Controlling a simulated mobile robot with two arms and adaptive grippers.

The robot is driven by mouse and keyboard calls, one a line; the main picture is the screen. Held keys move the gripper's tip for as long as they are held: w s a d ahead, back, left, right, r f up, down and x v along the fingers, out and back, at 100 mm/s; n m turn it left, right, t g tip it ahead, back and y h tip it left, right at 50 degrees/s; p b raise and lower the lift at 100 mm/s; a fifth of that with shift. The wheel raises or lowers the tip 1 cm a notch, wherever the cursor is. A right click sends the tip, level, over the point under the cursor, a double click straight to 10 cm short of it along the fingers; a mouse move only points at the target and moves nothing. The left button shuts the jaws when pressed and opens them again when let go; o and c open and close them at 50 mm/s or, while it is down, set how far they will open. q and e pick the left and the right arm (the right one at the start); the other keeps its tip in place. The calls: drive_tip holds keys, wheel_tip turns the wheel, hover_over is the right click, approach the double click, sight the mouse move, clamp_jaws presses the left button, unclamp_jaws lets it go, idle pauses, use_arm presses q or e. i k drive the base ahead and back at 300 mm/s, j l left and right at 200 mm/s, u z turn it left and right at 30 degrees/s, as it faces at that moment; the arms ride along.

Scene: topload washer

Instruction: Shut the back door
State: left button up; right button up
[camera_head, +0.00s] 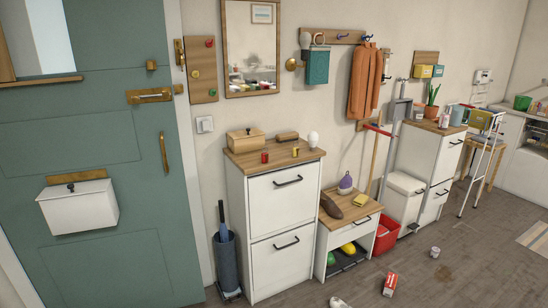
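A green door (95,140) fills the left of the head view. It has a window with a wooden sill at its upper left and a white box (78,207) mounted on its lower half. A brass bolt (150,96) sits near its right edge, with a small brass knob (151,65) above it and a vertical brass pull handle (164,152) below. The door's right edge lies close along the pale frame (190,150); I cannot tell whether a small gap remains. Neither of my grippers is in view.
A blue umbrella stand (227,265) and white cabinet (270,222) stand just right of the door. A low bench (330,237), red bucket (386,235) and more cabinets line the wall. A red-and-white carton (390,284) and a can (435,252) lie on the otherwise mostly clear wooden floor.

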sight(70, 115)
drive_tip(key=u, duration=1.5)
